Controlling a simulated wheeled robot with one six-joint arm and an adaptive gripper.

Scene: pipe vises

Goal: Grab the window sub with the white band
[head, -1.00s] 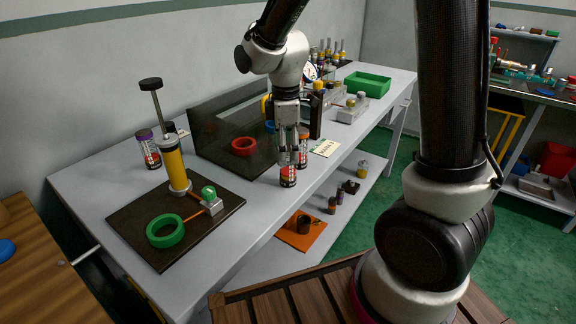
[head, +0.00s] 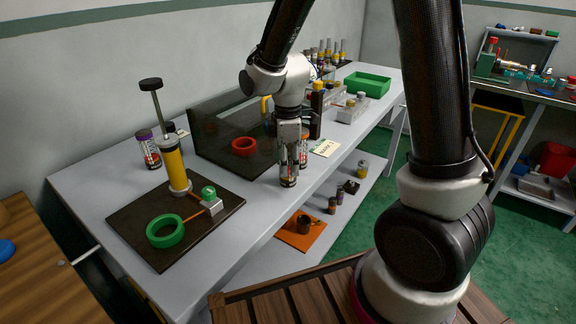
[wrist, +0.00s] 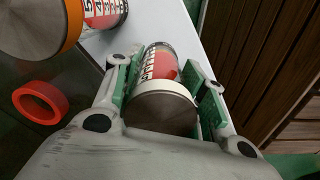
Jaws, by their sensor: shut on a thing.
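The window sub with the white band (wrist: 160,97) is in the wrist view, a clear-sided cylinder with a red patch, black markings and a dark grey round end ringed in white. My gripper (wrist: 166,85) has a green-lined finger on each side of it and is shut on it. In the head view my gripper (head: 288,165) points down at the bench's front edge, with the sub (head: 289,181) between its fingers, mostly hidden. I cannot tell whether the sub touches the bench. A second sub with an orange band (wrist: 72,30) stands close by on the left, partly hidden in the head view.
The grey bench (head: 235,245) has a dark tray holding a yellow pump (head: 172,165) and a green ring (head: 165,231). A purple-topped sub (head: 147,149) stands further back left. A dark clear-walled box holds a red ring (head: 244,146). A label card (head: 324,148) lies right of my gripper.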

